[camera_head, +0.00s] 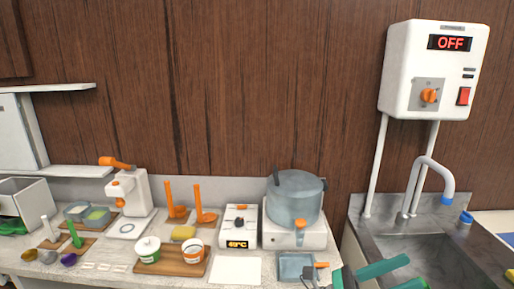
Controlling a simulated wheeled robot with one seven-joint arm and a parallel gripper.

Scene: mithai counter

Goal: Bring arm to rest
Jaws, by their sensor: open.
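My gripper (384,272) shows in part at the bottom edge, right of centre, as teal bars in front of the counter's right end and the sink's near left edge. Its jaws are open and I see nothing held between them. The rest of the arm is mostly cut off by the frame, so its full pose is hidden.
A grey pot (294,200) stands on a white burner (280,237), left of my gripper. A small grey-blue tray (293,268) lies close by. The metal sink (400,226) with its tap (436,165) is at right. Cups stand on a wooden board (150,266).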

